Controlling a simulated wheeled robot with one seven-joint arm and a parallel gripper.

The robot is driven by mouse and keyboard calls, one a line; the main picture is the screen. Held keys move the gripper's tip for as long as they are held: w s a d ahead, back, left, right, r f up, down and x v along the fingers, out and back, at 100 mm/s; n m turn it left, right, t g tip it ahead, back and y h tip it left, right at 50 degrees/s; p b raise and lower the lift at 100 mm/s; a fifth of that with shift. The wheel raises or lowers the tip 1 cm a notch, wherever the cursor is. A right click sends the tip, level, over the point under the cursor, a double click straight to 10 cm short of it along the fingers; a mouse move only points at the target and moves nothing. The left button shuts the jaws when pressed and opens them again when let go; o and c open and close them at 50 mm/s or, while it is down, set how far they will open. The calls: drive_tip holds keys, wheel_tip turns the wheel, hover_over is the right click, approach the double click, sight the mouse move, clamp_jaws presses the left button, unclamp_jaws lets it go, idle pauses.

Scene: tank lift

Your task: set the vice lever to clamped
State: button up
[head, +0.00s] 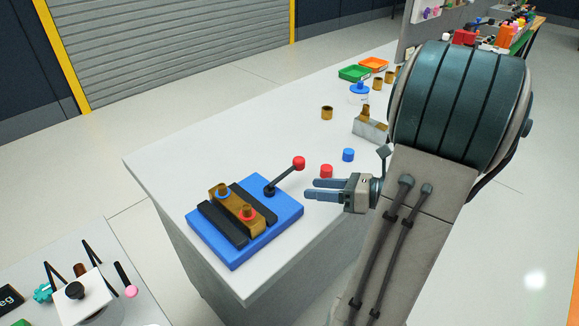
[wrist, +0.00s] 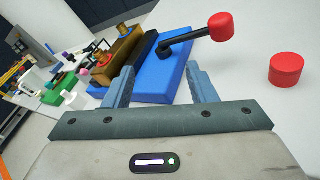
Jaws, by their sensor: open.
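The vice (head: 245,222) has a blue base and dark jaws and sits near the left end of the white table. A brass-coloured block (head: 236,212) lies between its jaws, with a blue-ringed and a red-ringed fitting on top. The vice lever (head: 284,180) is a black rod with a red knob (head: 299,163), slanting up and right from its pivot at the base's right side. It also shows in the wrist view (wrist: 190,38), ahead of my fingers. My gripper (head: 312,189) is open and empty, right of the vice and apart from the lever, with its fingers pointing left.
A red cylinder (head: 327,171) and a blue cylinder (head: 348,155) stand on the table close to my gripper. Farther back are brass cylinders, a grey holder (head: 369,127), and green (head: 354,73) and orange trays.

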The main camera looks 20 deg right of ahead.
sight(299, 162)
drive_tip(key=d+m+t, duration=0.1)
drive_tip(key=d, duration=0.1)
drive_tip(key=d+f+m+t+h, duration=0.1)
drive_tip(key=d+m, duration=0.1)
drive_tip(key=d+m+t+h+b, duration=0.1)
drive_tip(key=d+m+t, duration=0.1)
drive_tip(key=d, duration=0.1)
drive_tip(key=shift+s+f, duration=0.15)
drive_tip(key=shift+f, duration=0.25)
drive_tip(key=shift+d+m+t, duration=0.2)
drive_tip(key=shift+m+t, duration=0.1)
drive_tip(key=x, duration=1.3)
drive_tip(key=shift+w+a, duration=0.1)
drive_tip(key=shift+w, duration=0.25)
drive_tip(key=shift+c, duration=0.2)
clamp_jaws()
